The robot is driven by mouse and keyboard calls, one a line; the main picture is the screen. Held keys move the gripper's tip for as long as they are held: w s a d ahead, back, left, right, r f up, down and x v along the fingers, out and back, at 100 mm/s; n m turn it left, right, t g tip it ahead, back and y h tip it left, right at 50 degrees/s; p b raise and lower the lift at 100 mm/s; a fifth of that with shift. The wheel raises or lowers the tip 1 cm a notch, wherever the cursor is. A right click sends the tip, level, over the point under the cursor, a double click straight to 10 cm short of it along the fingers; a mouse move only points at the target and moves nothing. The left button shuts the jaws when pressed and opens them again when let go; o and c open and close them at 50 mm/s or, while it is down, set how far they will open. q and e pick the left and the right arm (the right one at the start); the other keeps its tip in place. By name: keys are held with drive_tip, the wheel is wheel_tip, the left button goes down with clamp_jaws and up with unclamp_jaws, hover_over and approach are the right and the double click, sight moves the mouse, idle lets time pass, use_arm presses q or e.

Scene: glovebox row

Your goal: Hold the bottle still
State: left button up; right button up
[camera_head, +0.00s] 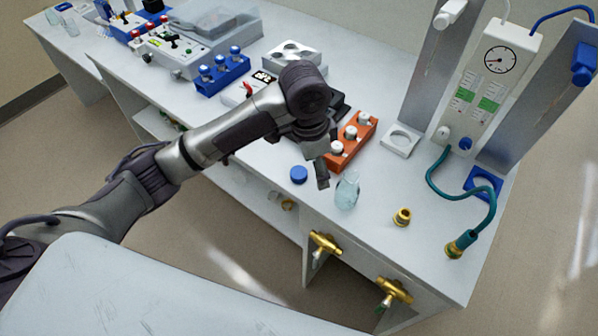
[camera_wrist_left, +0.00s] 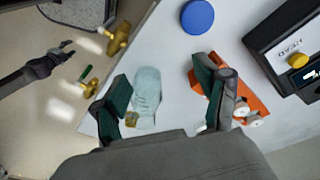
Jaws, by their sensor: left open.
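The bottle (camera_head: 347,190) is clear and pale blue. It stands on the white bench near the front edge, with its top apparently uncapped. My left gripper (camera_head: 322,178) is just left of it in the head view. In the left wrist view the open fingers of my left gripper (camera_wrist_left: 165,98) straddle the bottle (camera_wrist_left: 146,88), which lies nearer the left finger; I see no clear contact. A blue round cap (camera_head: 299,174) lies on the bench and also shows in the wrist view (camera_wrist_left: 198,16). My right gripper (camera_wrist_left: 66,48) seems to show small at the wrist view's left; its jaws are unclear.
An orange rack (camera_head: 356,136) with white-capped vials stands close behind the gripper. A brass fitting (camera_head: 402,217) stands right of the bottle. Brass valves (camera_head: 394,290) stick out from the bench front. A gauge panel (camera_head: 497,80) with a teal hose (camera_head: 450,190) is at right.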

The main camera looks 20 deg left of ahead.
use_arm(q)
wheel_tip(320, 180, up, 6)
drive_tip(key=y, duration=0.2)
hover_over(301, 173)
drive_tip(key=shift+r+g, duration=0.15)
drive_tip(key=shift+g, duration=0.15)
wheel_tip(301, 173, down, 9)
drive_tip(key=shift+r+p, duration=0.15)
drive_tip(key=shift+p, duration=0.4)
